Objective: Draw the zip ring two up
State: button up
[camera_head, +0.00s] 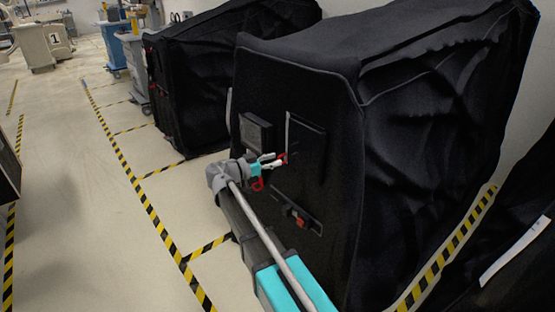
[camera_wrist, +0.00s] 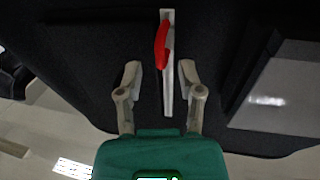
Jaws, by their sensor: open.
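A black-covered cart (camera_head: 420,150) stands in front of me. In the wrist view a red zip pull (camera_wrist: 162,45) hangs on a pale upright zip strip (camera_wrist: 168,95) against the black cloth. The strip also shows in the head view (camera_head: 287,132), with red (camera_head: 283,157) at its lower part by my fingers. My gripper (camera_head: 273,161) is open, its two pale fingers (camera_wrist: 160,74) on either side of the strip. The pull lies between and just beyond the fingertips, with no clear contact. Which numbered ring this is, I cannot tell.
A lower slot with a red piece (camera_head: 300,222) is on the same cart face, below my gripper. Dark panels (camera_head: 255,132) sit beside the strip. Another covered cart (camera_head: 215,80) stands behind. Striped tape (camera_head: 135,180) marks the clear floor at left.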

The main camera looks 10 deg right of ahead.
jog(key=shift+x, duration=0.95)
grip_shut()
